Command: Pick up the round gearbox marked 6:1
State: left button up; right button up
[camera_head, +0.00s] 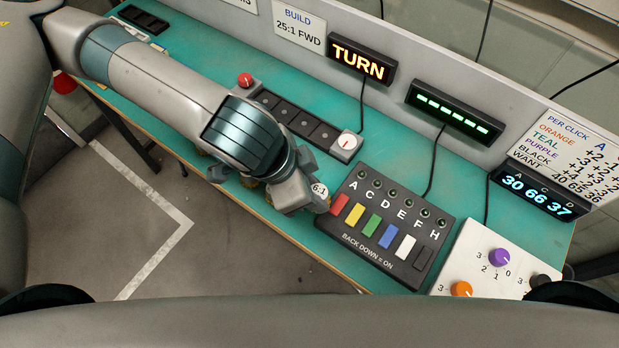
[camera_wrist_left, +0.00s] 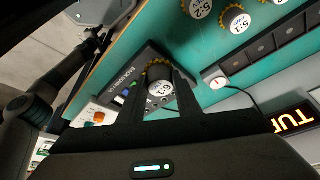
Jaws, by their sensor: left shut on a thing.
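The round gearbox marked 6:1 (camera_head: 321,190) shows its white labelled face at the tip of my left gripper (camera_head: 303,193), by the left edge of the switch panel. In the left wrist view the gearbox (camera_wrist_left: 160,89) has a yellow toothed rim and sits between the two dark fingers of my left gripper (camera_wrist_left: 158,96), which is shut on it. In the head view, the gripper hides most of its body. Whether it touches the bench I cannot tell.
A black panel with coloured switches (camera_head: 352,239) lies just right of the gripper. A dark slotted rack (camera_head: 302,122) with a dial stands behind it. Other round gearboxes (camera_wrist_left: 236,20) stand on the teal bench. A white knob panel (camera_head: 480,262) is at the right.

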pick_arm(q)
jog(key=shift+s+d+r+p, duration=0.1)
jog(key=shift+s+r+p, duration=0.25)
jog(key=shift+s, duration=0.2)
jog(key=shift+s+d+r+p, duration=0.1)
jog(key=shift+s+r+p, duration=0.25)
jog(key=shift+s, duration=0.2)
jog(key=shift+w, duration=0.1)
